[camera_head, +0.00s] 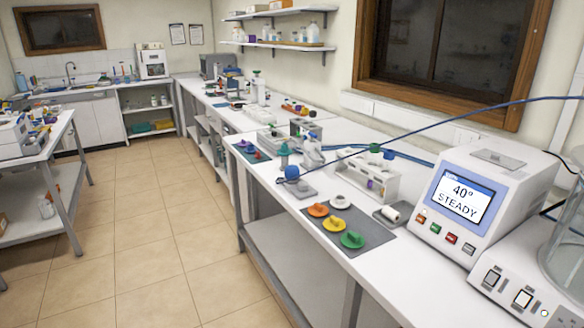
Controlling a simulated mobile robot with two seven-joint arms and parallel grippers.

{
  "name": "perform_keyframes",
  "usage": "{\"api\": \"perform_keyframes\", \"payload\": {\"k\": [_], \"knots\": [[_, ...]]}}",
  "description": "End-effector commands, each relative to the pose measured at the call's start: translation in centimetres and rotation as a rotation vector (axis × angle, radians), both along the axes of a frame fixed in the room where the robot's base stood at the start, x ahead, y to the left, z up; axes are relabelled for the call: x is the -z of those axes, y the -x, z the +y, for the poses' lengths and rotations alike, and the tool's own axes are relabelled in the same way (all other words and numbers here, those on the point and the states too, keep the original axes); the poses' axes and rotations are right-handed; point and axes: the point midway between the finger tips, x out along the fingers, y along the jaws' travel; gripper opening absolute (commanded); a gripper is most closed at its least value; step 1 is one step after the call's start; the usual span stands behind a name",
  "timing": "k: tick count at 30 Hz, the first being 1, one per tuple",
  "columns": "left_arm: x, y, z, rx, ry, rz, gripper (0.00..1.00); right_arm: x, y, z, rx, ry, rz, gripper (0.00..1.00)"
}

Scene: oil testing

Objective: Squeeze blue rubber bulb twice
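A small round blue bulb (292,172) sits on the white bench, left of centre in the bench's near half. It rests at or just above a small grey base (300,188). A thin dark blue tube (440,118) arcs from the right edge of the picture down towards the bulb; whether it joins the bulb is too small to tell. Neither of my grippers is in view.
A dark mat (375,236) holds orange, yellow and green pieces in front of the bulb. A white rack (368,181) stands to its right. A heater unit (478,205) reading "40° STEADY" is further right. The tiled floor (150,225) left of the bench is clear.

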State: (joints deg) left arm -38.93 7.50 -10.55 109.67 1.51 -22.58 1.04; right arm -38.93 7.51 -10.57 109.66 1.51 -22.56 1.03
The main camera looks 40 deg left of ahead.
Motion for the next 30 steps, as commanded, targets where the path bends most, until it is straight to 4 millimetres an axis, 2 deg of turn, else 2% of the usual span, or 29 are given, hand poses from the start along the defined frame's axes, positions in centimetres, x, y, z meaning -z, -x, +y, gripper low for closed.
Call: {"api": "perform_keyframes", "payload": {"k": [1, 5, 30], "knots": [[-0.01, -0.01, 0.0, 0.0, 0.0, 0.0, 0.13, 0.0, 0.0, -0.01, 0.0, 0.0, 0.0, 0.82], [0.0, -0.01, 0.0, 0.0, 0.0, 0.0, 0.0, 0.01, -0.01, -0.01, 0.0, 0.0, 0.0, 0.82], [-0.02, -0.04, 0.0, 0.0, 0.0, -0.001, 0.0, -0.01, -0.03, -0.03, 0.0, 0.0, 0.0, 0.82]]}}
